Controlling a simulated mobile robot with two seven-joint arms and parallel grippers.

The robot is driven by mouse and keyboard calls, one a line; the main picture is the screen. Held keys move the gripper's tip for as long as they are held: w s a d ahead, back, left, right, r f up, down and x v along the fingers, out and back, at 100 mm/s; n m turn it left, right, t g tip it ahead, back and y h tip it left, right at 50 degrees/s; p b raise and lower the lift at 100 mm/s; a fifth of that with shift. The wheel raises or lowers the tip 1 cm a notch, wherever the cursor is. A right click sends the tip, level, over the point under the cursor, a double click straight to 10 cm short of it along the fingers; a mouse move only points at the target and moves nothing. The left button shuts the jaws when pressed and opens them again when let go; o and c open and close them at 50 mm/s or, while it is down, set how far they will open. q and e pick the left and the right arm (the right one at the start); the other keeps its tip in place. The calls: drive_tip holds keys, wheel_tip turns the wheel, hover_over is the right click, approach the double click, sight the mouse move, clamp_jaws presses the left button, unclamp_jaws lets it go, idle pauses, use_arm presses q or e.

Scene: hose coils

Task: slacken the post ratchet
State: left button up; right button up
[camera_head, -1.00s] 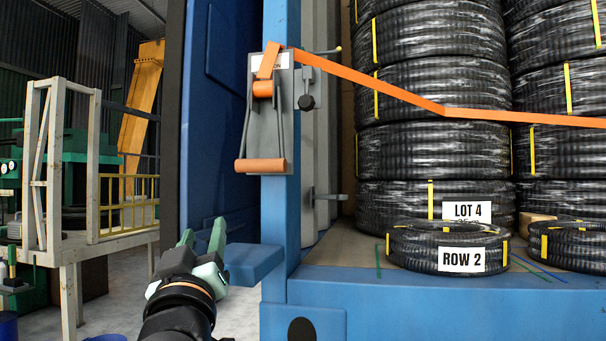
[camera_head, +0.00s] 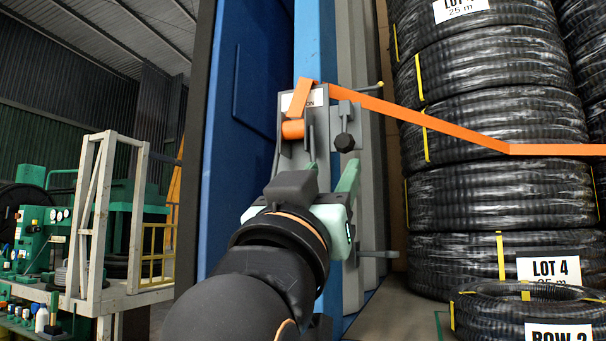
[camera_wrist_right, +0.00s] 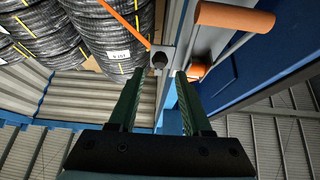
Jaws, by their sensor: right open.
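The post ratchet (camera_head: 315,122) is a grey plate on the blue post, with an orange spool (camera_head: 292,130) and an orange strap (camera_head: 430,122) running right across the hose coils. Its lower handle grip is hidden behind my right gripper in the head view; the wrist view shows an orange handle grip (camera_wrist_right: 235,17) at upper right. My right gripper (camera_head: 332,170) is in front of the ratchet's lower part, open and empty. In the wrist view the handle grip lies outside its fingers (camera_wrist_right: 158,74), up and to the right. My left gripper is in neither view.
A black knob (camera_head: 344,142) on a grey bracket sits right of the ratchet. Black hose coils (camera_head: 490,130) stand stacked at the right. A blue door (camera_head: 245,120) is left of the post. A white frame stand (camera_head: 95,225) and green machine stand further left.

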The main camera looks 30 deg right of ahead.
sight(343, 151)
drive_tip(key=shift+p+x, duration=2.25)
drive_tip(key=shift+x, duration=1.3)
drive_tip(key=shift+w+d, duration=0.1)
drive_tip(key=shift+w, duration=0.1)
drive_tip(key=shift+w+d+r, duration=0.1)
drive_tip(key=shift+r, duration=0.05)
